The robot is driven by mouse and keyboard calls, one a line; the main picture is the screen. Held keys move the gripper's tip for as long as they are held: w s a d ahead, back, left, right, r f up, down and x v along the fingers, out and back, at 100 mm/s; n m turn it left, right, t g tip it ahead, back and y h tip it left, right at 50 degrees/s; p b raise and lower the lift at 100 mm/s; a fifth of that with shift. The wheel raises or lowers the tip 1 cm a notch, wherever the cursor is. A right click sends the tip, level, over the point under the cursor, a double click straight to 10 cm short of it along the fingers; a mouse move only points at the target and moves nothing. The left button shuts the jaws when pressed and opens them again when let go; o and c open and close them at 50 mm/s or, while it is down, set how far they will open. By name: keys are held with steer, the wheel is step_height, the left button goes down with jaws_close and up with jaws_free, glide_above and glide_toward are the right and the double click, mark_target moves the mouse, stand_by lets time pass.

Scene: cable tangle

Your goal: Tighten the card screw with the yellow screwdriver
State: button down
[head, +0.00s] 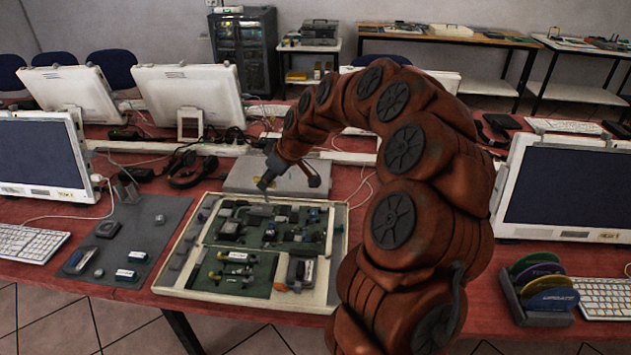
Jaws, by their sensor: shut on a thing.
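My rust-brown arm curves over the table from the right. My gripper (268,182) points down at the far edge of the open case with the green board (262,258), in front of a flat grey box (240,178). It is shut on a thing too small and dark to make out. I cannot pick out a yellow screwdriver anywhere. Dark cards and parts (230,228) sit on the board. A module (300,270) with an orange part and a pale label lies at its near right. The card screw is too small to tell.
A grey mat (150,235) with several small parts lies left of the case. A rack of coloured discs (540,285) stands at the right, beside a monitor (570,190) and keyboard. Cables and headphones (190,170) lie behind the mat.

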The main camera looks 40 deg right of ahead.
steer(key=s+d+f+n+g+y+b, duration=0.15)
steer(key=s+d+n, duration=0.25)
steer(key=d, duration=0.7)
steer(key=f, duration=0.8)
steer(key=shift+s+d, duration=0.15)
steer(key=shift+d, duration=0.25)
steer(key=shift+r+b, duration=0.1)
steer(key=shift+b, duration=0.85)
stand_by(0.3)
steer(key=shift+s+f+b, duration=0.1)
steer(key=shift+f+b, duration=0.4)
steer(key=shift+b, duration=0.35)
stand_by(1.1)
stand_by(0.3)
